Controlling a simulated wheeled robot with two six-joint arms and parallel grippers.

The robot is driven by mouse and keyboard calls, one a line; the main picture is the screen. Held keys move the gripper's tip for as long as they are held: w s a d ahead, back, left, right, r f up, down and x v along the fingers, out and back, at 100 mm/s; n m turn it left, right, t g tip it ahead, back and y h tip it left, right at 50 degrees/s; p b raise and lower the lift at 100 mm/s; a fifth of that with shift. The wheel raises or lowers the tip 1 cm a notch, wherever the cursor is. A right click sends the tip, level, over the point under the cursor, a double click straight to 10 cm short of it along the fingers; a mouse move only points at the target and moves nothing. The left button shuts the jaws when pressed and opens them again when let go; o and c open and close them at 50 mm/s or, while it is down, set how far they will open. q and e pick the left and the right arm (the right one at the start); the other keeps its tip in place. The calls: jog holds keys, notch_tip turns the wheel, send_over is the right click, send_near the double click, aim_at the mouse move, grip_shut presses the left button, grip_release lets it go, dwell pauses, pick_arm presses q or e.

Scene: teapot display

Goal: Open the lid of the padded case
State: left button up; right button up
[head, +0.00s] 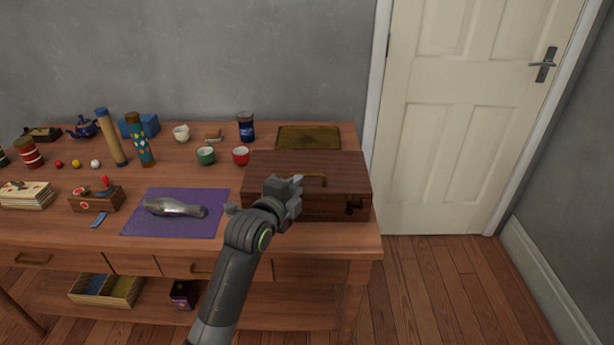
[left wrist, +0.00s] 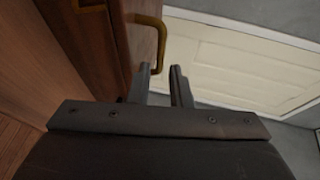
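The padded case (head: 265,168) is a dark reddish-brown wooden box at the right end of the table. Its lid is shut. A brass handle (head: 318,180) is on it, and a dark latch (head: 353,207) shows at the front right. My left gripper (head: 298,184) is over the case, close to the handle. In the left wrist view its two fingers (left wrist: 161,86) stand apart with nothing between them. The brass handle (left wrist: 160,42) is just ahead of the fingertips there, beside the case's wood (left wrist: 95,38). My right gripper is not in view.
A brass-coloured tray (head: 308,137) lies behind the case. A red cup (head: 241,155) and a green cup (head: 205,155) stand left of it. A purple mat (head: 150,222) with a grey object (head: 175,208) lies further left. The table's right edge is near the case.

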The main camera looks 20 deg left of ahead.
aim_at(306, 177)
pick_arm(q)
jog(key=shift+x, duration=3.6)
grip_shut()
